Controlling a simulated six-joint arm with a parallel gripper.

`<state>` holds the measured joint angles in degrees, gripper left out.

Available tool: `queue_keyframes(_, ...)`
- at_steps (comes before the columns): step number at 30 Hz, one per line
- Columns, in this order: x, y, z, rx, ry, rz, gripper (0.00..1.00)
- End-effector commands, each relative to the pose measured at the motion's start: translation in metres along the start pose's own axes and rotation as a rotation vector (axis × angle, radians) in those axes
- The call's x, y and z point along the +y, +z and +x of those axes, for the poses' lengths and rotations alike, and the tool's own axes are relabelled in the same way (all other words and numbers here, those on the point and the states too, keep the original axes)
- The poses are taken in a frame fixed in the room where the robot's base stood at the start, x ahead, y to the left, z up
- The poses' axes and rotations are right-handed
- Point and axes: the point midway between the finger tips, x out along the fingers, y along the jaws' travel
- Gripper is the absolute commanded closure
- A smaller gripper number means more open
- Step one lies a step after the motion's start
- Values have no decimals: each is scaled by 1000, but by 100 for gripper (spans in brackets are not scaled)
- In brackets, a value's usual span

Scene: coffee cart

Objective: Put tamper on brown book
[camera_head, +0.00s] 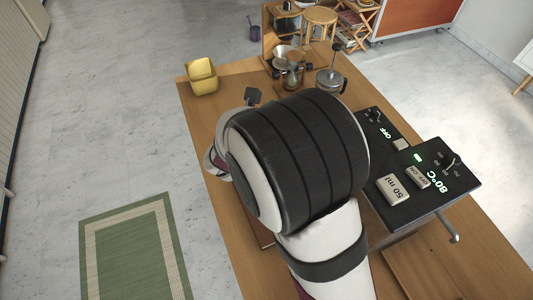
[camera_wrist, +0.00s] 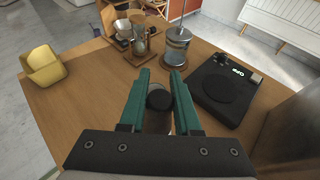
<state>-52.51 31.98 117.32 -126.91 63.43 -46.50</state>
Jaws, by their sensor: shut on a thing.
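My gripper (camera_wrist: 160,76) has its two green fingers shut on the tamper (camera_wrist: 159,100), seen in the wrist view as a dark round knob with a metallic part below it. The lower end of the tamper is hidden. In the head view my arm's big black-and-white wrist covers the gripper and the tamper. I cannot make out the brown book for sure. A reddish-brown edge (camera_head: 263,234) shows beside my arm in the head view, mostly hidden, and I cannot tell whether it is the book.
On the wooden table, a yellow container (camera_head: 202,80) stands at the far left corner. A dripper stand (camera_head: 290,72) and a glass-and-metal press (camera_head: 330,82) stand at the back. A black machine (camera_head: 385,135) with lit labels is at right. Table left of the fingers is clear.

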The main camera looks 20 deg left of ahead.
Motion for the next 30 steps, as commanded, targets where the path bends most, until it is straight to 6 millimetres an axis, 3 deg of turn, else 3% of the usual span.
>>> queue_keyframes(6, -40, -14, -71, 3, -226, 84, 100)
queue_keyframes(10, -58, -24, -92, 13, -310, 98, 100)
queue_keyframes(23, -64, -108, -63, 16, -327, 96, 100)
queue_keyframes(30, -64, -115, -60, 15, -325, 102, 100)
